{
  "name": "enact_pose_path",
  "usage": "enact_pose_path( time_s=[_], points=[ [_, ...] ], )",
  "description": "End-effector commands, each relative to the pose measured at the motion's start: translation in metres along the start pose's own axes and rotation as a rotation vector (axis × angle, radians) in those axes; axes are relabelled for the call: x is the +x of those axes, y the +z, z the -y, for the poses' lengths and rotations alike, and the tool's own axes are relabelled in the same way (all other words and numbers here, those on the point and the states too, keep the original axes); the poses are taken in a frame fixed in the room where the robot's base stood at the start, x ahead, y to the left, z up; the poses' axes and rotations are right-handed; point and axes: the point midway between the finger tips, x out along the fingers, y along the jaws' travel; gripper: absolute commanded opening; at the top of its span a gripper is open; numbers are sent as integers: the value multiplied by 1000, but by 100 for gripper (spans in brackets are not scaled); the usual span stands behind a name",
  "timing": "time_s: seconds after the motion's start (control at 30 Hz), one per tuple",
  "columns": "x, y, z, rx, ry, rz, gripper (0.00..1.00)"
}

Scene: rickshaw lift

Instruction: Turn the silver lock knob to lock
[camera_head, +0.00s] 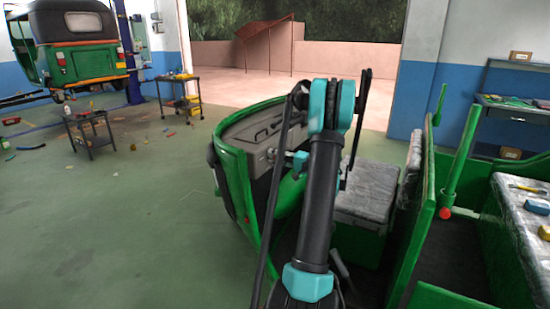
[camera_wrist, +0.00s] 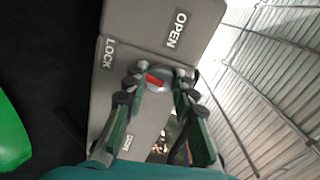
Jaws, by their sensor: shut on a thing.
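The silver lock knob (camera_wrist: 154,88) with a red mark sits on a grey panel (camera_wrist: 152,58) in the wrist view. The word LOCK is printed to the left of the knob, and OPEN is printed above right and again below left. My gripper (camera_wrist: 160,78) has one finger on each side of the knob and is shut on it. The fingertips hide parts of the knob's rim. In the head view the grey dashboard (camera_head: 250,140) of the green rickshaw (camera_head: 238,190) is partly hidden by my arm, and the knob cannot be made out clearly.
A ribbed metal surface (camera_wrist: 265,75) lies right of the panel in the wrist view. Another rickshaw (camera_head: 80,45) and a small cart (camera_head: 90,130) are at left. Green floor left is mostly open.

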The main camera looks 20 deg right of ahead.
Motion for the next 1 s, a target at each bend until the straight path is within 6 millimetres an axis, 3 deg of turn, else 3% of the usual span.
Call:
enact_pose_path(
  time_s=[0.33, 0.83, 0.87, 1.0],
  points=[
    [-1, 1, -1, -124, 2, 2, 0],
    [-1, 1, -1, -141, 3, 2, 0],
    [-1, 1, -1, -141, 3, 2, 27],
    [0, 1, -1, -140, 2, 1, 44]
  ],
)
